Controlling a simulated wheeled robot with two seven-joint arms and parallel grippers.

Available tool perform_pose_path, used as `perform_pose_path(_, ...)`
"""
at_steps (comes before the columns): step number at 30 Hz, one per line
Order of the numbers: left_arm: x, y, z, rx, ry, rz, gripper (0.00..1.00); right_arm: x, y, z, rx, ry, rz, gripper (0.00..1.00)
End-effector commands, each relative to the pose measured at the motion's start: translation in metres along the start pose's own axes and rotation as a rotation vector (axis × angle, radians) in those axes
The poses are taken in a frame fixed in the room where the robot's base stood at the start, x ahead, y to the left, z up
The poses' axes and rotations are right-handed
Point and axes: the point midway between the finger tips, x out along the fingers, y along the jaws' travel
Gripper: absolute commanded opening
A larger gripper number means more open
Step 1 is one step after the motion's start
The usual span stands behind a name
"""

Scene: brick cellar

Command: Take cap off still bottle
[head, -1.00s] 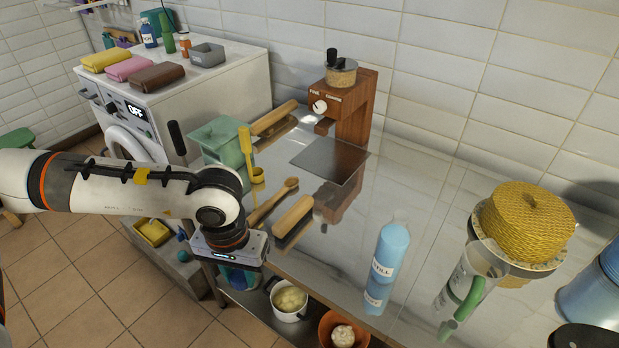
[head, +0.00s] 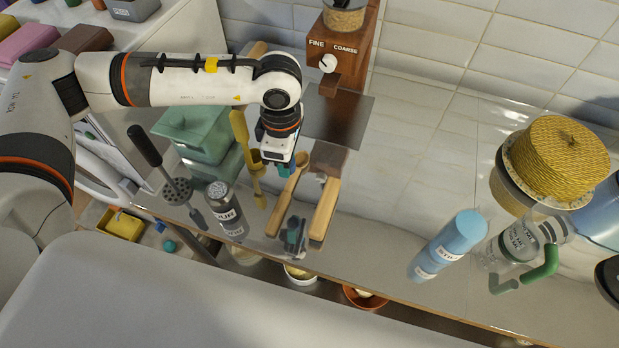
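The still bottle (head: 449,243) is light blue with a white label, of which "STI" reads. It stands on the glossy worktop near its front edge, right of centre, with its reflection below it. Its top end is pale blue; I cannot make out a separate cap. My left gripper (head: 284,172) points down over the worktop, well left of the bottle, beside the wooden spoon (head: 290,188). Its fingers are small and dark; I cannot tell whether they are apart. My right gripper is not in view.
A glass jug with a green handle (head: 540,266) stands close right of the bottle, before a yellow woven dome (head: 560,158). A brush (head: 325,208), a shaker can (head: 224,202), green boxes (head: 200,135) and a wooden grinder (head: 346,45) are left. Worktop between brush and bottle is clear.

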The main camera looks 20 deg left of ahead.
Motion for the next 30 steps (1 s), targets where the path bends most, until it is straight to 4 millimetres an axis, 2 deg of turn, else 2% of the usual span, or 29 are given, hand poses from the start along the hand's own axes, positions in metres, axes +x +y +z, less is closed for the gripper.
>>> perform_pose_path(1, 0.001, -0.003, -0.004, -0.145, 0.002, 0.003, 0.03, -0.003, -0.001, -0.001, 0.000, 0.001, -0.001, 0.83)
perform_pose_path(12, 0.017, -0.019, -0.021, -1.291, -0.001, 0.003, 0.03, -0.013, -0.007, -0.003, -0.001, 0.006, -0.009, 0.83)
perform_pose_path(18, 0.026, -0.025, -0.027, -1.857, -0.002, 0.001, 0.03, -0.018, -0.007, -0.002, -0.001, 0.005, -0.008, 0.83)
perform_pose_path(24, 0.033, -0.027, -0.029, -2.205, 0.001, -0.003, 0.03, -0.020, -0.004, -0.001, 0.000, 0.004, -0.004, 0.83)
perform_pose_path(28, 0.039, -0.028, -0.029, -2.295, -0.003, -0.003, 0.03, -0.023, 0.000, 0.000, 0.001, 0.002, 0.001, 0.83)
perform_pose_path(30, 0.049, -0.027, -0.029, -2.310, -0.004, -0.004, 0.03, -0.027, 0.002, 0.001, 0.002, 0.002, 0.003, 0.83)
